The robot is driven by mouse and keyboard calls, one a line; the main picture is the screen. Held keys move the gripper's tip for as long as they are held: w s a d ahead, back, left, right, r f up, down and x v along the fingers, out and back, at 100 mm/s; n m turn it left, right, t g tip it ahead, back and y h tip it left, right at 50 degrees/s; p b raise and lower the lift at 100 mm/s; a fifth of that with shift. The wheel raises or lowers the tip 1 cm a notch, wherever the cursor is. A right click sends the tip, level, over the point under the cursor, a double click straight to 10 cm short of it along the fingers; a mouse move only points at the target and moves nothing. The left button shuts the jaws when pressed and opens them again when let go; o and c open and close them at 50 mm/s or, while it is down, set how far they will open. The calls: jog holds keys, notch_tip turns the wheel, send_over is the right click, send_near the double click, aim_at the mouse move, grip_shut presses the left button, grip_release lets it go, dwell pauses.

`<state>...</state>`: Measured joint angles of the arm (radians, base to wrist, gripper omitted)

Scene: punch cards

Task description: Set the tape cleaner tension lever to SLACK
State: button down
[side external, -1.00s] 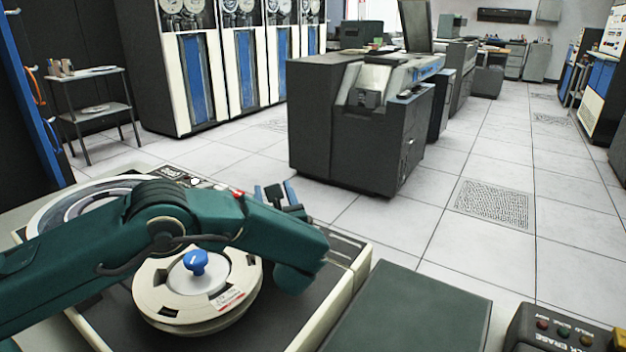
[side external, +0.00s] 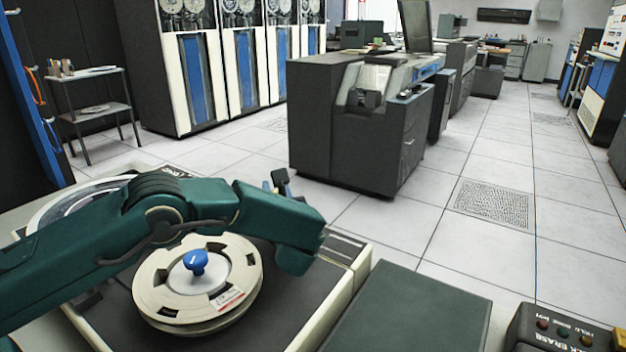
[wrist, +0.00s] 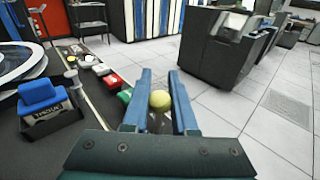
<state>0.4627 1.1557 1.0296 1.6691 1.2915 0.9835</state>
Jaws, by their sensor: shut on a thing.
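The round yellow-green knob (wrist: 160,99), probably the tension lever's end, sits between my gripper's two blue fingers in the wrist view. My gripper (wrist: 160,76) is shut on it. In the side external view the gripper (side external: 277,184) shows only partly behind my green arm, beyond the cream tape reel, and the knob is hidden there.
A cream reel with a blue hub knob (side external: 195,262) lies on the dark deck below my arm. Open floor lies beyond.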

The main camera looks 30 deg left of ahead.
jog(key=shift+w+f+m+g+h, duration=0.35)
jog(key=shift+w+m+g, duration=0.1)
jog(key=shift+m+g, duration=0.15)
jog(key=shift+w+f+m+g+h, duration=0.2)
jog(key=shift+w+m+g+h, duration=0.2)
jog(key=shift+m+g, duration=0.2)
jog(key=c, duration=0.7)
grip_release()
jog(key=shift+v, duration=2.55)
